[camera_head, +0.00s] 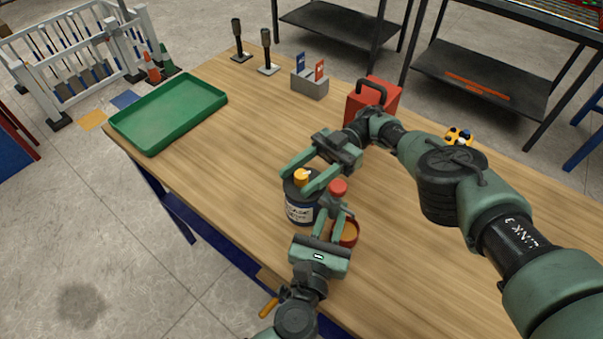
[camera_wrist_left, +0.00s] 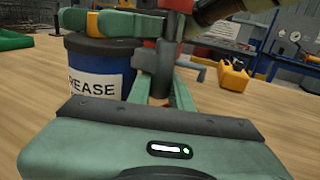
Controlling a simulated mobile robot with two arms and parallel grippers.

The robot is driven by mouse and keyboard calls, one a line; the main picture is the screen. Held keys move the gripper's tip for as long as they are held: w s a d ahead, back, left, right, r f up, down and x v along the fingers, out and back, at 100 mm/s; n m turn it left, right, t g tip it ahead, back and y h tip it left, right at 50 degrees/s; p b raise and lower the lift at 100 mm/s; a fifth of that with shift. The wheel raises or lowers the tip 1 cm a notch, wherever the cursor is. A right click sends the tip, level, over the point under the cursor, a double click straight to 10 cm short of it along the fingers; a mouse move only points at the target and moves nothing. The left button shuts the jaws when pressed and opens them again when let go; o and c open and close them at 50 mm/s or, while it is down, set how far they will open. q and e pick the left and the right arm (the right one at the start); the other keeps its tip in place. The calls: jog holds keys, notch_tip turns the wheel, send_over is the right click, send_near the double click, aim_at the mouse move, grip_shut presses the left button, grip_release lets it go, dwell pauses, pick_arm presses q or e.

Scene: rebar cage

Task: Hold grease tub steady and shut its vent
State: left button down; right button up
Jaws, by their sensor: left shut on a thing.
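The grease tub (camera_head: 300,210) is a dark blue drum with a white label, upright on the table; it also shows in the left wrist view (camera_wrist_left: 97,75). A yellow knob (camera_head: 302,175) sits on its top. Beside it is a dark post with a round red knob (camera_head: 338,187); I cannot tell if it joins the tub. My left gripper (camera_head: 337,212) is shut on this red-knobbed post. My right gripper (camera_head: 298,180) reaches over the tub, fingers either side of the yellow knob; whether they touch it is hidden.
A reddish round dish (camera_head: 346,232) sits under my left gripper. Behind are a red can (camera_head: 373,97), a grey block with blue and red tags (camera_head: 310,84) and a yellow item (camera_head: 458,136). A green tray (camera_head: 170,112) lies far left. The table between is clear.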

jog(key=shift+w+r, duration=0.1)
jog(key=shift+r, duration=0.1)
jog(key=shift+r, duration=0.45)
notch_tip(320, 180, up, 9)
jog(key=shift+f, duration=0.1)
dwell(0.4)
jog(key=n, duration=0.2)
jog(key=shift+w+d+f+n, duration=0.1)
jog(key=shift+d+f+n, duration=0.1)
jog(key=shift+n, duration=0.2)
jog(key=n, duration=0.4)
jog(key=n+t+y, duration=0.4)
jog(key=n+t, duration=0.2)
jog(key=n, duration=1.9)
send_near(304, 173)
jog(key=x, duration=0.7)
jog(key=f+x, duration=0.1)
jog(key=x, duration=0.2)
jog(key=shift+a, duration=0.3)
